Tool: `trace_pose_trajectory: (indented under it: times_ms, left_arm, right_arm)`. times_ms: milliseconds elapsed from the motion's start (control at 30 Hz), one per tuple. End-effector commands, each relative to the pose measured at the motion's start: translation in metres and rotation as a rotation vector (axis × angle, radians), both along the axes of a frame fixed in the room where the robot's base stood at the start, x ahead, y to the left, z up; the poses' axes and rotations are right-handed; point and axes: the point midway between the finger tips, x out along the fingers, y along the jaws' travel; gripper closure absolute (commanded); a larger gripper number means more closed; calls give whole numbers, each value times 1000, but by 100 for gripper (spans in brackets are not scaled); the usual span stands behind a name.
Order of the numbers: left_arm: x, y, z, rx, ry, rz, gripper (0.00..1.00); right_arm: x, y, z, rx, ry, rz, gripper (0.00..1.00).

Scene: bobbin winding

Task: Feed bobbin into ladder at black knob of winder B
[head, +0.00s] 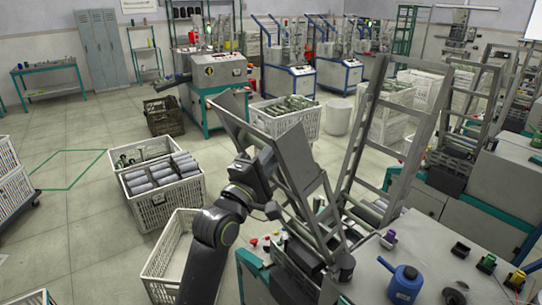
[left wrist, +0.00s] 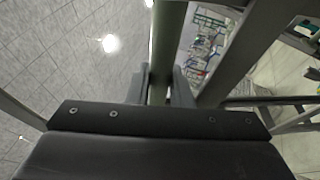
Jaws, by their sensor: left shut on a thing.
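In the left wrist view my left gripper (left wrist: 165,76) is shut on a dull green bobbin (left wrist: 167,40), a long tube running up out of the picture between the two fingers. In the head view my left arm reaches up from the bottom to the grey ladder (head: 362,125) of the near winder; the fingers and held bobbin cannot be made out there. Grey ladder rails also show right of the bobbin in the wrist view (left wrist: 244,55). Several green bobbins (head: 372,212) lie low in the ladder. A black knob (head: 460,249) sits on the right worktop. My right gripper is out of view.
Red and yellow small knobs (head: 271,244) line the left edge. White crates (head: 165,206) and a dark crate (head: 164,116) stand on the floor. Open floor lies left.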

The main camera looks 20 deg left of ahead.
Motion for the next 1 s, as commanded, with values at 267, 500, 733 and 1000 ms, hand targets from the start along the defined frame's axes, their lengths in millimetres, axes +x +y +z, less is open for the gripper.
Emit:
trace_pose_trajectory:
  times_ms: [267, 500, 733, 1000]
  left_arm:
    - [5, -4, -17, -1, -1, 0, 100]
    - [10, -8, -30, -2, 0, -2, 100]
    - [13, -10, -37, -2, -2, 0, 100]
    - [13, -10, -36, -1, -1, 0, 100]
  right_arm:
    - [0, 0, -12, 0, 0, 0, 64]
    - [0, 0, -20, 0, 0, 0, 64]
    - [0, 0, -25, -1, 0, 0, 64]
    - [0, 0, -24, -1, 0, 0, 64]
